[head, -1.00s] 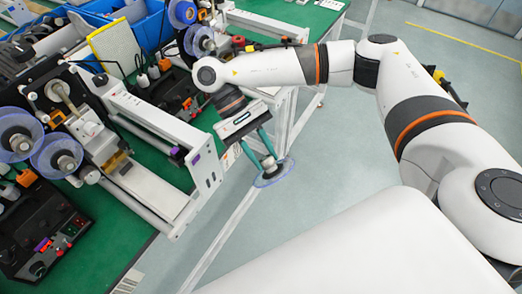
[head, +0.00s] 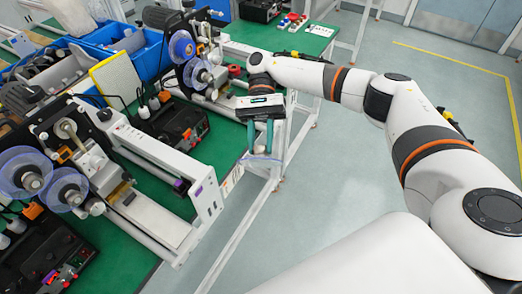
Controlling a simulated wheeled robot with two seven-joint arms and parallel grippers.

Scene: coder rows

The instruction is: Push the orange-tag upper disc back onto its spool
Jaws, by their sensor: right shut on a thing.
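Which spool lacks a disc is unclear. My left gripper is not in view.
The green bench (head: 110,245) holds the coder machines, with a white rail frame (head: 206,198) jutting toward its right edge. Black control boxes (head: 180,130) and blue bins (head: 115,36) crowd the bench. The floor (head: 345,190) to the right is open.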

